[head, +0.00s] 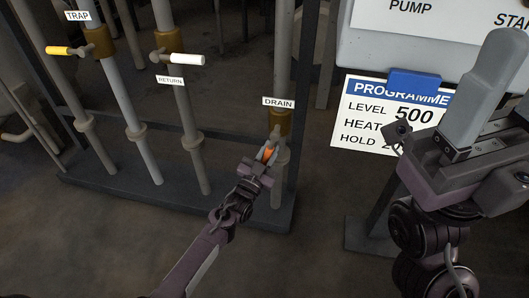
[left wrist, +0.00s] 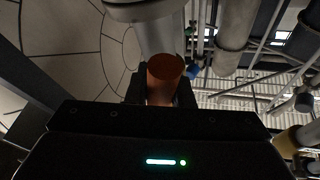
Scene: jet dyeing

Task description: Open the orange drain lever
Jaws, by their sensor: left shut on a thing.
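The orange drain lever (head: 267,154) shows between the fingers of my left gripper (head: 265,156), below the DRAIN label (head: 278,102). My left gripper is shut on the lever, in front of the drain pipe's brass valve body (head: 280,122). In the left wrist view the orange lever end (left wrist: 165,78) sits between the dark fingers (left wrist: 160,92), with a grey pipe-like part right above it. Fingers and gripper body hide much of the lever. My right gripper (head: 492,80) is large at the right of the head view; its jaw opening cannot be made out.
The white return lever (head: 187,60) and the yellow trap lever (head: 60,50) stick out from pipes at the left. A programme card (head: 375,112) hangs below a white panel at the right. A dark base rail (head: 180,203) runs under the pipes.

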